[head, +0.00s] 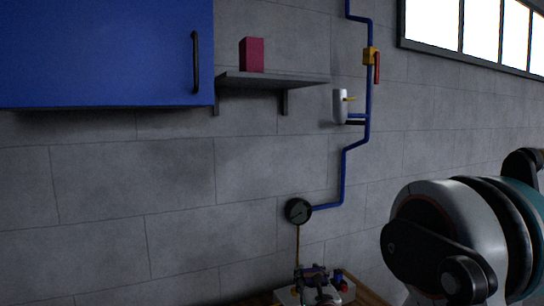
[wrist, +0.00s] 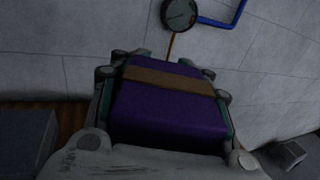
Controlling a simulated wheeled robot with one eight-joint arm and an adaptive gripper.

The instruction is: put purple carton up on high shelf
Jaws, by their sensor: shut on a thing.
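The purple carton (wrist: 165,118) with a brown band across it fills the middle of the wrist view. My gripper (wrist: 157,72) is shut on it, with fingers along both its sides. In the head view my gripper (head: 316,283) is low at the bottom edge, in front of the wall; the carton is too small and covered there to make out clearly. The high shelf (head: 290,82) is a grey board on brackets on the wall, well above my gripper and to its left. A magenta box (head: 251,55) stands upright on the shelf's left part.
A blue cabinet (head: 100,55) with a dark handle hangs left of the shelf. Blue pipes (head: 369,100) with a yellow valve (head: 370,56) and a white cylinder (head: 340,106) run right of it. A round gauge (head: 298,210) is below. The shelf's right part is bare.

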